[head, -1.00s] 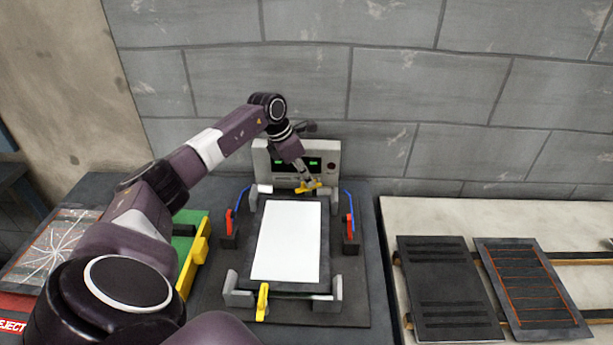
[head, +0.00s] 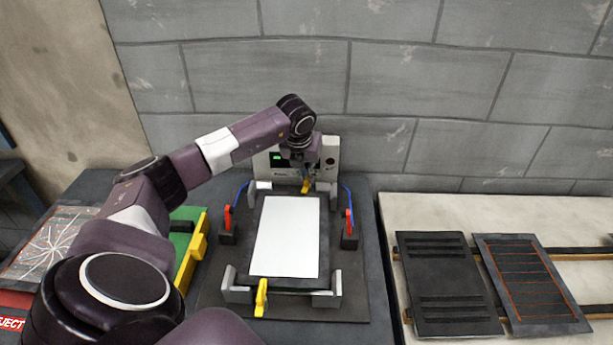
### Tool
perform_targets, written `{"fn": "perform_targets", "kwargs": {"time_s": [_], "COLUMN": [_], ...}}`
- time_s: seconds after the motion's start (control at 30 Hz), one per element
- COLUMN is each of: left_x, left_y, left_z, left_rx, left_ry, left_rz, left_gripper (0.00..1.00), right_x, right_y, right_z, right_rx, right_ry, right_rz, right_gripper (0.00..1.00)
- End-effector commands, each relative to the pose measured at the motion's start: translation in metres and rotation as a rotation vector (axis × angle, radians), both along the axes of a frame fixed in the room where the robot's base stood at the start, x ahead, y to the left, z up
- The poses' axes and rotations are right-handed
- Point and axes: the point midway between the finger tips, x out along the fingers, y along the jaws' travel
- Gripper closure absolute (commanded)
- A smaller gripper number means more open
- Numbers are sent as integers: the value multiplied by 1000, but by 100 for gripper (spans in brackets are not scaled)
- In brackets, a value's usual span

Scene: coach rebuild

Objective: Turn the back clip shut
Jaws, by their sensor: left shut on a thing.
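The yellow back clip (head: 306,187) is at the far edge of the fixture, by the top edge of a dark-framed white panel (head: 285,238). It points lengthwise, toward the panel. My left gripper (head: 308,176) reaches down from above and is shut on the back clip; its fingers are small and partly hidden by my wrist. A yellow front clip (head: 261,298) stands at the near edge of the panel, also lengthwise. My right gripper is not in view.
Grey corner brackets (head: 326,299) surround the panel. Red pieces with blue cables stand at the left (head: 228,218) and right (head: 349,222). A grey tester box (head: 329,154) stands behind. Dark panels (head: 446,285) lie on rails at the right.

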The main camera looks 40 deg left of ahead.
Motion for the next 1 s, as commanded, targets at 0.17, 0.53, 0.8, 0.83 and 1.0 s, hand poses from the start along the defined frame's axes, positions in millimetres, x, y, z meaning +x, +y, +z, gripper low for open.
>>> {"fn": "perform_targets", "kwargs": {"time_s": [0.17, 0.53, 0.8, 0.83, 1.0], "left_x": [2, 2, 2, 2, 2], "left_y": [-1, -1, 0, 0, 0], "left_z": [1, 2, 2, 2, 2], "left_rx": [-1, -1, -1, -1, -1], "left_ry": [-5, -4, -4, -4, -4], "left_rz": [111, 226, 237, 237, 237], "left_gripper": [100, 100, 100, 100, 92], "right_x": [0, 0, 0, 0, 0], "right_y": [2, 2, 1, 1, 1], "right_z": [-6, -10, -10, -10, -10], "right_rx": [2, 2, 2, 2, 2], "right_ry": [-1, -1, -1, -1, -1], "right_rz": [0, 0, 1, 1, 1], "right_gripper": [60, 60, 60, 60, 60]}}
